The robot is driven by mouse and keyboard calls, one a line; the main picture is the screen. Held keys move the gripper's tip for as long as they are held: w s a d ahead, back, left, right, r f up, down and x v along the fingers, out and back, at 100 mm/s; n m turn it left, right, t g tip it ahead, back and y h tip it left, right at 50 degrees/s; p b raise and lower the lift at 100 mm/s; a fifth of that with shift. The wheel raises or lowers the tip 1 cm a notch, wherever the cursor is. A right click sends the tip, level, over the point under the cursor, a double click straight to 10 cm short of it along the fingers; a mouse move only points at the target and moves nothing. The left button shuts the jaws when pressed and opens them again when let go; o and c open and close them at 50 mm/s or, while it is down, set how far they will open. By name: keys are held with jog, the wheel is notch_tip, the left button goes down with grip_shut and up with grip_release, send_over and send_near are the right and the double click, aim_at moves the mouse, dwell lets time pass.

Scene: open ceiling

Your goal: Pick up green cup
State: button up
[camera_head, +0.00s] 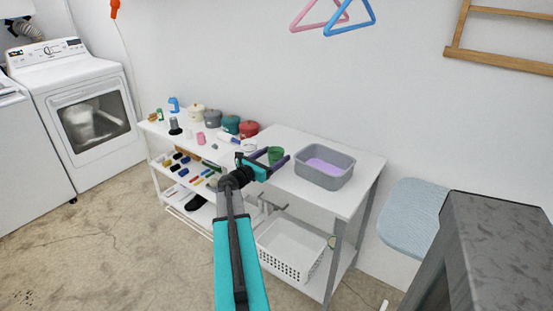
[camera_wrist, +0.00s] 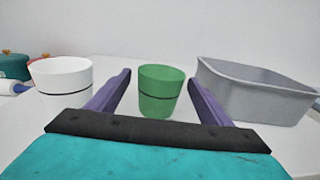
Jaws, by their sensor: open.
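The green cup (camera_wrist: 160,92) stands upright on the white table (camera_head: 337,201), between the white cup and the grey tub. In the wrist view it sits between the two purple fingers of my gripper (camera_wrist: 163,92), with a gap to each side. My gripper is open and empty. In the head view the green cup (camera_head: 275,154) shows between the fingertips of my gripper (camera_head: 268,160). The cup's rim is open at the top and a dark line runs around its middle. I cannot tell exactly how deep the cup sits between the fingers.
A white cup (camera_wrist: 62,84) stands just left of my left finger. A grey tub (camera_head: 324,168) with a purple inside stands close on the right. Lidded pots (camera_head: 231,124) line the white shelf unit at the left. A white basket (camera_head: 290,250) is below the table.

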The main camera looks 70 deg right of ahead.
aim_at(281, 151)
dwell(0.3)
jog(key=shift+p+x, duration=0.5)
jog(key=shift+x, duration=2.1)
jog(key=shift+r, duration=0.1)
jog(key=c, duration=1.1)
jog(key=shift+o, duration=0.2)
jog(key=shift+r, duration=0.1)
jog(key=shift+r, duration=0.85)
jog(key=shift+a+r, duration=0.25)
jog(key=shift+r, duration=0.65)
jog(key=s+a+r+b, duration=0.1)
jog(key=a, duration=1.4)
jog(key=shift+s+a+r+b, duration=0.2)
jog(key=shift+s+b, duration=0.1)
jog(key=shift+b, duration=0.1)
